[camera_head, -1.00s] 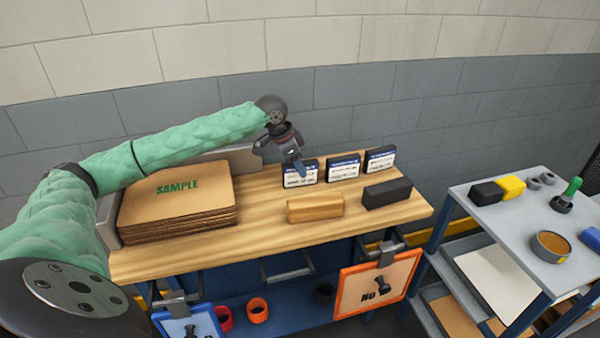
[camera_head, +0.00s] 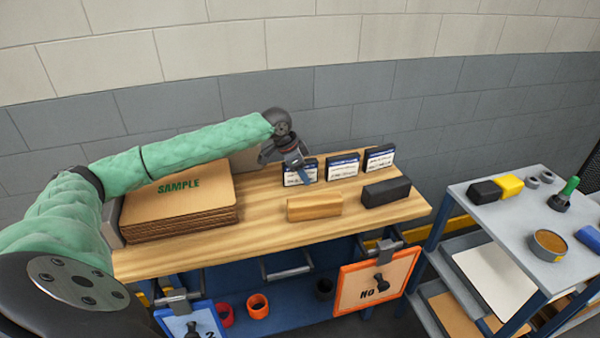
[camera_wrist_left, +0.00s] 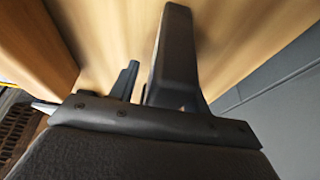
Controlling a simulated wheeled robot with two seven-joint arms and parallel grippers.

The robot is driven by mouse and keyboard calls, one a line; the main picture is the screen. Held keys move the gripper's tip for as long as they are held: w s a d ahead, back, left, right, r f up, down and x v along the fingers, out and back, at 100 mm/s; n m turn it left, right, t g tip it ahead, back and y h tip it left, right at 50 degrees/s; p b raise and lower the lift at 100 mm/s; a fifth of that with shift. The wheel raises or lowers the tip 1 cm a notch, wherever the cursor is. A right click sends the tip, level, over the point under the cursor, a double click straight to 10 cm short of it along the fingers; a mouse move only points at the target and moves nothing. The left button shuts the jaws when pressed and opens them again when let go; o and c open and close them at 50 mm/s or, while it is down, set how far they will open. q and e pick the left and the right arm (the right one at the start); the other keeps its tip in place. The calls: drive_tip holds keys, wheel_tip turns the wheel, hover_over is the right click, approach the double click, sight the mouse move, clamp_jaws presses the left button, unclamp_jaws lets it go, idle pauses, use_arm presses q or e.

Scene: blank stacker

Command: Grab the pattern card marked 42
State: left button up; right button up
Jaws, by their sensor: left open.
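Three upright cards with dark frames and white printed faces stand in a row at the back of the wooden bench in the head view: the left card (camera_head: 293,178), the middle card (camera_head: 343,168) and the right card (camera_head: 379,159). Their print is too small for me to read a 42. My left gripper (camera_head: 303,174) is open at the left card, its fingers pointing down and partly covering it. I cannot tell whether they touch. In the left wrist view its dark fingers (camera_wrist_left: 150,48) show above blurred wood, with no card clear between them. My right gripper is out of view.
A stack of cardboard marked SAMPLE (camera_head: 180,199) lies left on the bench (camera_head: 260,237). A wooden block (camera_head: 314,207) and a black block (camera_head: 386,191) lie before the cards. An orange-framed board (camera_head: 376,281) hangs in front. A grey cart (camera_head: 500,222) stands right.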

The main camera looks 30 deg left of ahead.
use_arm(q)
drive_tip(key=shift+f, duration=0.15)
drive_tip(key=shift+c, duration=0.5)
clamp_jaws()
